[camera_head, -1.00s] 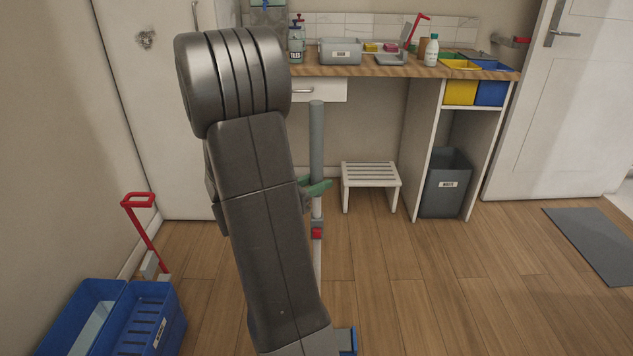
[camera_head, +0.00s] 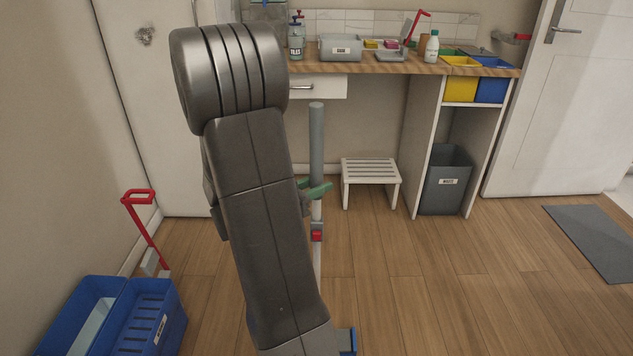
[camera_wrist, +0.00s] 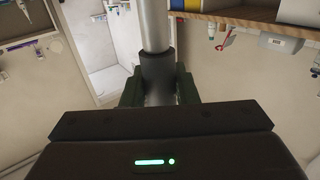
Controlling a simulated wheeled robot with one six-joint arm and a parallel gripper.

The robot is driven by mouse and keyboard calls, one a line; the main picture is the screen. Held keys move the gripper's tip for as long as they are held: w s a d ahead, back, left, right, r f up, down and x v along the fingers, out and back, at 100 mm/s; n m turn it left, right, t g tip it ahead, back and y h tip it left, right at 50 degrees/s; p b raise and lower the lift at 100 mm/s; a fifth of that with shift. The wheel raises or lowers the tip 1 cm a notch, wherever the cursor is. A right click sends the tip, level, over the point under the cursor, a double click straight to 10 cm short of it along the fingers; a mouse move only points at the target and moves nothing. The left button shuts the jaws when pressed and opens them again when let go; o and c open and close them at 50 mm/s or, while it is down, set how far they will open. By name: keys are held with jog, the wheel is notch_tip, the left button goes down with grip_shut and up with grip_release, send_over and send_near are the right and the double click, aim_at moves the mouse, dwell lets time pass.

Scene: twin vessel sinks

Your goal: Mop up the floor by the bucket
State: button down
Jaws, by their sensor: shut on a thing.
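My gripper (camera_head: 316,190) is shut on the upright mop handle (camera_head: 317,135), with its green fingers partly hidden behind my arm in the head view. In the wrist view the grey handle (camera_wrist: 154,27) runs between the fingers (camera_wrist: 158,90). A red part shows lower on the pole. The mop's lower end is mostly hidden by my arm; a small blue piece (camera_head: 348,341) shows at the bottom edge. The blue bucket (camera_head: 165,325) stands on the floor at the lower left, with a slotted part on top and a red-handled lever (camera_head: 146,230) rising behind it.
A white step stool (camera_head: 369,173) and a grey waste bin (camera_head: 445,183) stand under the wooden counter (camera_head: 400,68). A grey mat (camera_head: 598,240) lies at the right near the door (camera_head: 560,110). The wooden floor (camera_head: 450,280) between is clear.

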jog(key=shift+s+p, duration=0.35)
jog(key=shift+s, duration=1.85)
jog(key=shift+w, duration=0.1)
jog(key=shift+w+p, duration=0.95)
jog(key=shift+w, duration=1.95)
jog(key=shift+s, duration=0.1)
jog(key=shift+s+p, duration=0.3)
jog(key=shift+s, duration=2.6)
jog(key=shift+w, duration=0.1)
jog(key=shift+w+p, duration=0.85)
jog(key=shift+w, duration=2.1)
